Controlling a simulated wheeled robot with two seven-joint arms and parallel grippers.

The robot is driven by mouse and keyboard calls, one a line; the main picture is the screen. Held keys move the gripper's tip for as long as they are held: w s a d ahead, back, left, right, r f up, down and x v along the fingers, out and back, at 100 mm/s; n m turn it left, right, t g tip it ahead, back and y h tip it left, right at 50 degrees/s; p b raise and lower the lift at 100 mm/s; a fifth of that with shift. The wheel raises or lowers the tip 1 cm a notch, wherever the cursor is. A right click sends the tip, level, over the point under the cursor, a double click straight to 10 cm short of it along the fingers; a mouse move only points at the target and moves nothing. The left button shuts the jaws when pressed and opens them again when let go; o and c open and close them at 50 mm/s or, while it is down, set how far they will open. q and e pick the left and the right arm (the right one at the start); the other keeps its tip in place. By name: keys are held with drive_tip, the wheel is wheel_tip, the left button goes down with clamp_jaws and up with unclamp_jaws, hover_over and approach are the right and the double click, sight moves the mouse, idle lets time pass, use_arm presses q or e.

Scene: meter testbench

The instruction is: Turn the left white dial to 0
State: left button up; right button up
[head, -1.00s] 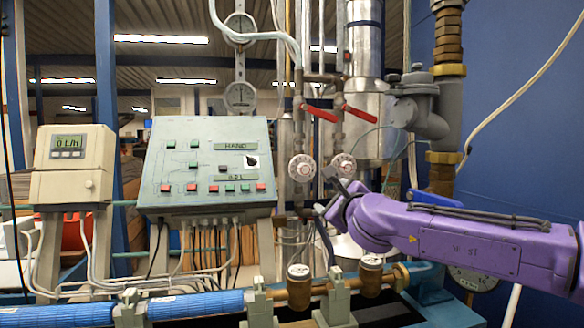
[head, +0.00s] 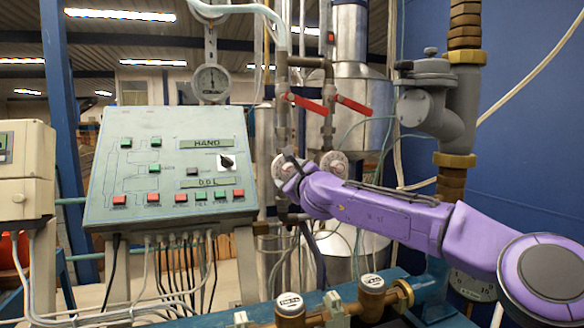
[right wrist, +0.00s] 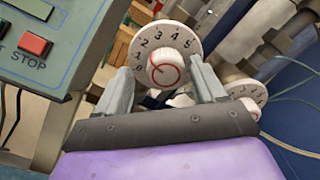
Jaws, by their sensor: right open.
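The left white dial (head: 281,170) is mounted on a vertical pipe, partly hidden behind my right gripper (head: 290,166) in the head view. In the right wrist view the left white dial (right wrist: 182,27) shows dark numerals around its rim, with 1 to 5 legible, and a white central knob (right wrist: 163,68) with a red curved mark. My right gripper (right wrist: 161,67) is open, one finger on each side of the knob; I cannot tell whether they touch it. The right white dial (head: 335,163) is beside it, partly behind my arm. My left gripper is not in view.
A green control panel (head: 105,180) with buttons and a black switch stands left of the dials. Two red-handled valves (head: 303,102) are above them. A brass-fitted pipe (head: 455,162) rises at right. Blue pipework with brass meters (head: 372,298) runs below.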

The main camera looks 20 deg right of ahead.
drive_tip(key=shift+w+d+r, duration=0.15)
drive_tip(key=shift+w, duration=0.15)
drive_tip(key=shift+s+d+r, duration=0.1)
drive_tip(key=shift+s+d, duration=0.05)
drive_tip(key=c, duration=0.3)
drive_tip(key=shift+w, duration=0.2)
drive_tip(key=c, duration=0.8)
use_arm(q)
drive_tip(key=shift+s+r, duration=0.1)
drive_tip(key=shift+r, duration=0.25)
use_arm(e)
drive_tip(key=shift+o, duration=0.2)
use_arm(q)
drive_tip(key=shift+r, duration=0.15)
use_arm(e)
drive_tip(key=shift+f, duration=0.2)
